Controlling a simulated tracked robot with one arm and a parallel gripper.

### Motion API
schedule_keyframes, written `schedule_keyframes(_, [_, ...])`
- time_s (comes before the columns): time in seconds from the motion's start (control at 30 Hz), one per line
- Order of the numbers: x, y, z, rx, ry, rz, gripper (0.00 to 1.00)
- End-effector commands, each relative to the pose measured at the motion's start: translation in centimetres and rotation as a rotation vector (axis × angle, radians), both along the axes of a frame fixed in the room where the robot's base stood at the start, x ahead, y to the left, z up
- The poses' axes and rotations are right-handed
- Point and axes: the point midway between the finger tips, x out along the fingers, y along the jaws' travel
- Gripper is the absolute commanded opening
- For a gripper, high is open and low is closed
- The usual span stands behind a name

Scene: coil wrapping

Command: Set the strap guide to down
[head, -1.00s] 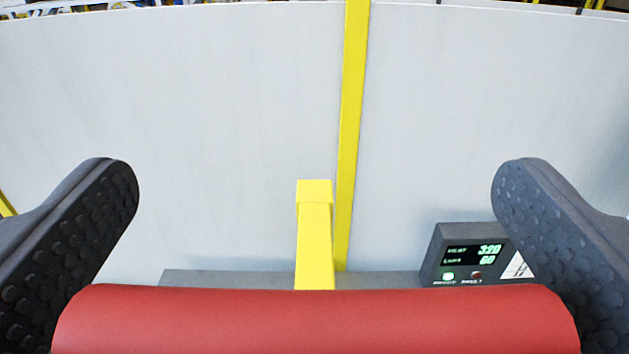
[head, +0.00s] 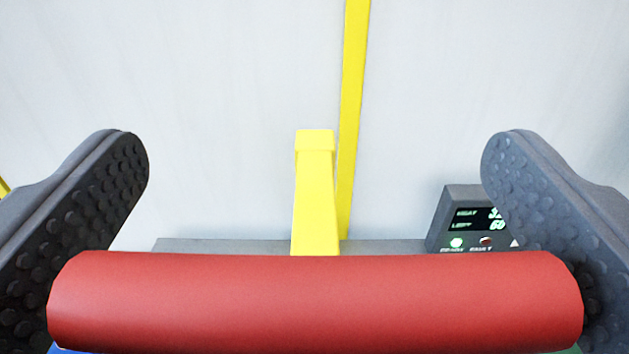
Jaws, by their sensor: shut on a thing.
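A red cylinder (head: 315,302), which looks like the strap guide's handle, lies level across the bottom of the head view. My gripper (head: 315,215) has one dark, studded finger at each end of it, and is shut on it lengthwise. A yellow post (head: 315,195) rises behind the middle of the red cylinder. The cylinder hides the post's lower part and whatever it joins. I cannot tell the guide's set position from this view.
A dark control box (head: 470,222) with a lit display stands at the right, partly behind the right finger. A grey ledge (head: 220,245) runs behind the cylinder. A pale wall (head: 200,100) with a yellow vertical strip (head: 352,110) fills the background.

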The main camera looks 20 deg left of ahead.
Motion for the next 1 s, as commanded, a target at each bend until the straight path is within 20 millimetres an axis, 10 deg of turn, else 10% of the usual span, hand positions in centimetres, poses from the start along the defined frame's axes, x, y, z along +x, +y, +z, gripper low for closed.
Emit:
schedule_keyframes(0.5, [0.0, 0.1, -12.7, -0.002, 0.005, 0.000, 0.52])
schedule_keyframes(1.0, [0.0, 0.1, -16.0, -0.003, 0.002, 0.001, 0.52])
